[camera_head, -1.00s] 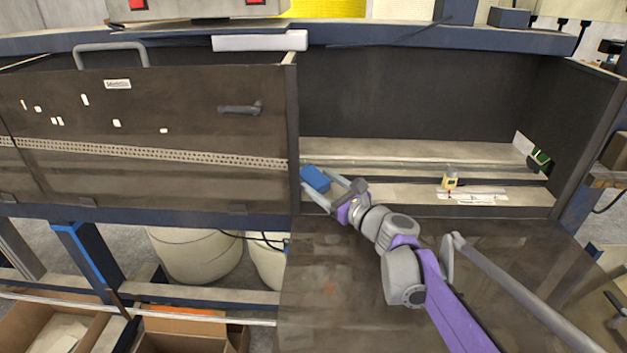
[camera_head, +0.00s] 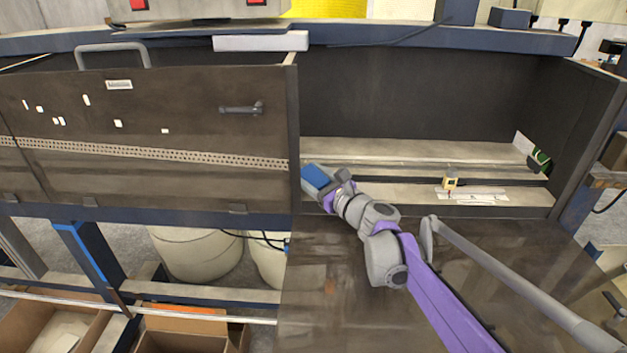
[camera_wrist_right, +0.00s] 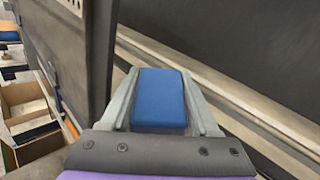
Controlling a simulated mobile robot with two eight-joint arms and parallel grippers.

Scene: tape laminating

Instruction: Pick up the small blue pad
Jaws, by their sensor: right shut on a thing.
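The small blue pad (camera_head: 316,178) is at the left end of the open compartment, beside the dark dividing wall. My right gripper (camera_head: 318,184) is shut on it. In the right wrist view the blue pad (camera_wrist_right: 160,99) sits between the two grey fingers of my right gripper (camera_wrist_right: 162,100), with a finger along each side. I cannot tell from these views whether the pad still touches the surface under it. My left gripper is not in view.
A dark panel with a handle (camera_head: 240,108) closes the left side. A small yellowish block (camera_head: 450,183) and white strips (camera_head: 472,195) lie on the ledge to the right. The compartment's middle is free. Cardboard boxes (camera_head: 190,335) stand below.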

